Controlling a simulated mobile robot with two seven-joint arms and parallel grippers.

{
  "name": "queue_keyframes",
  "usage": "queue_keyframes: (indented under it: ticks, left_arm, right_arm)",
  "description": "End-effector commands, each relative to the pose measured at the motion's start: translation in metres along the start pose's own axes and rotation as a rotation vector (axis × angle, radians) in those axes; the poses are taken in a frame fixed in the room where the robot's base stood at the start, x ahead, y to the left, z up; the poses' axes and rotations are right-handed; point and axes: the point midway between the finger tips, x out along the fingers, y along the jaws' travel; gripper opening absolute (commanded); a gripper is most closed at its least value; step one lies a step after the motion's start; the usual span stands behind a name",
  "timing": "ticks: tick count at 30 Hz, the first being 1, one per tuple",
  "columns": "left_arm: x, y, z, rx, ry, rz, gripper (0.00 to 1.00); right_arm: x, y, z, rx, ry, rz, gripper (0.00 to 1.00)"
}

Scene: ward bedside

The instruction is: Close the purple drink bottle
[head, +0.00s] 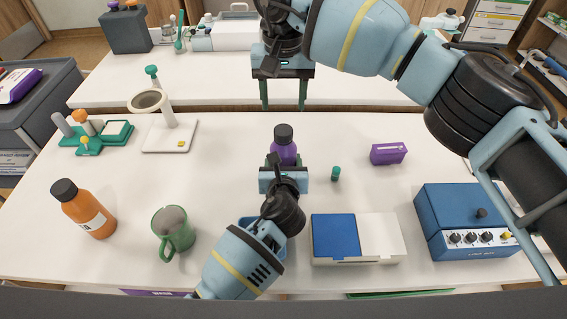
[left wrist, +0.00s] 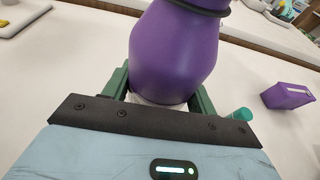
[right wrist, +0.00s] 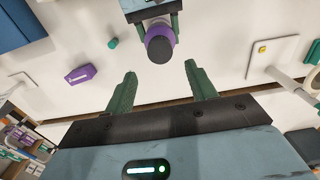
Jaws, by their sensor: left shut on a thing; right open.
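The purple drink bottle (head: 284,154) stands upright near the middle of the table, with a black cap (head: 283,133) on its top. I cannot tell how tightly the cap sits. My left gripper (head: 284,164) is shut around the bottle's body from the near side. In the left wrist view the bottle (left wrist: 175,55) fills the space between the green fingers. My right gripper (head: 284,94) is open and empty, above and beyond the bottle. In the right wrist view the cap (right wrist: 159,49) lies ahead of the open fingers, apart from them.
A small green cap-like piece (head: 335,173) and a purple box (head: 388,153) are right of the bottle. A blue-and-white tray (head: 381,262) and a blue device (head: 462,222) stand nearer right. A green mug (head: 174,233) and orange bottle (head: 84,209) stand left.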

Motion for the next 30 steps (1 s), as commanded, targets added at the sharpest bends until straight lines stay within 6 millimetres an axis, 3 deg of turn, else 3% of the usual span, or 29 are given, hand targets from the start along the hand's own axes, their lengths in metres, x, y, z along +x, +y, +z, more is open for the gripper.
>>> queue_keyframes:
  ticks: [8, 22, 30]
  left_arm:
    - [0.000, 0.000, -0.001, 0.000, 0.003, 0.000, 0.00]
    - [0.000, 0.000, -0.002, 0.000, 0.003, 0.000, 0.00]
    - [0.000, 0.000, -0.002, 0.000, 0.003, 0.000, 0.00]
  right_arm:
    - [0.004, 0.000, 0.000, 0.002, -0.002, 0.000, 0.56]
    - [0.065, 0.000, 0.001, 0.004, -0.004, 0.001, 0.56]
    - [0.080, 0.000, 0.000, 0.003, -0.002, 0.000, 0.56]
